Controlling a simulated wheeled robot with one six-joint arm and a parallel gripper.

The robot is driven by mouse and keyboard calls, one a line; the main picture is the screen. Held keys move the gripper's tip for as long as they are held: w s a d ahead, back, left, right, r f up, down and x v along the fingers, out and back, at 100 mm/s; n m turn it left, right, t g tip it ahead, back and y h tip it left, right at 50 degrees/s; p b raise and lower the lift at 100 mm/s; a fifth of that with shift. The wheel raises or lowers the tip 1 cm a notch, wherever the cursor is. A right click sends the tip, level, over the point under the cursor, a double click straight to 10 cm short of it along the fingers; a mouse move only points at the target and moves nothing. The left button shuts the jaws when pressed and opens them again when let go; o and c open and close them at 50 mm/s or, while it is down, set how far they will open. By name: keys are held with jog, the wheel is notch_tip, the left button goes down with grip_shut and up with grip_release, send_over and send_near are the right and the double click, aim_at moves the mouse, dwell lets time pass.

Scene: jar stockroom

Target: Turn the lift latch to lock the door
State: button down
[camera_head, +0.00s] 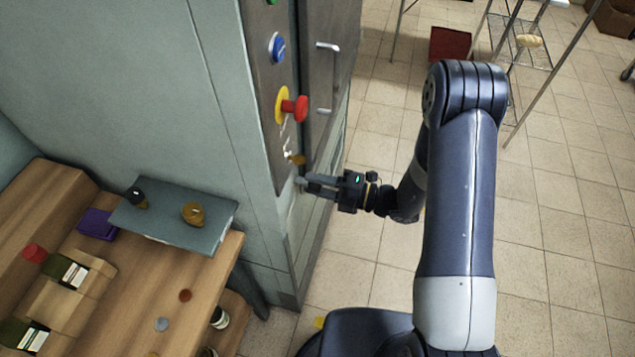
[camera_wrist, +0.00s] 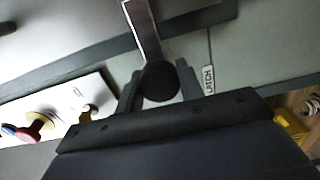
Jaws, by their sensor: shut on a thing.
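The latch shows in the wrist view as a round black knob (camera_wrist: 159,82) with a flat metal bar (camera_wrist: 142,28) running up from it and crossing a dark strip. A small "LATCH" label (camera_wrist: 208,80) is on the grey panel beside it. My gripper (camera_wrist: 157,90) is shut on the knob, one finger on each side. In the head view my gripper (camera_head: 304,184) reaches left to the edge of the lift front, and the latch is mostly hidden by the fingers. The grey metal lift door (camera_head: 328,60) with its pale handle (camera_head: 333,76) appears closed.
A control panel beside the door carries a red stop button (camera_head: 294,107), a blue button (camera_head: 277,47) and a small brass part (camera_head: 297,159), close above my gripper. A wooden bench (camera_head: 190,300) with a grey tray (camera_head: 150,222) stands left.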

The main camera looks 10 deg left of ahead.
jog(key=c, duration=0.9)
grip_release()
jog(key=d, duration=0.3)
jog(key=d+b, duration=0.1)
jog(key=d, duration=0.3)
jog(key=d+b, duration=0.1)
jog(key=d, duration=0.2)
jog(key=shift+s+d, duration=0.4)
jog(key=shift+w+a+p, duration=0.2)
jog(key=shift+a+p, duration=0.3)
jog(key=shift+a, duration=2.25)
jog(key=shift+w+a+p, duration=0.2)
jog(key=shift+a+p, duration=0.25)
jog(key=shift+a, duration=2.25)
jog(key=shift+d, duration=0.1)
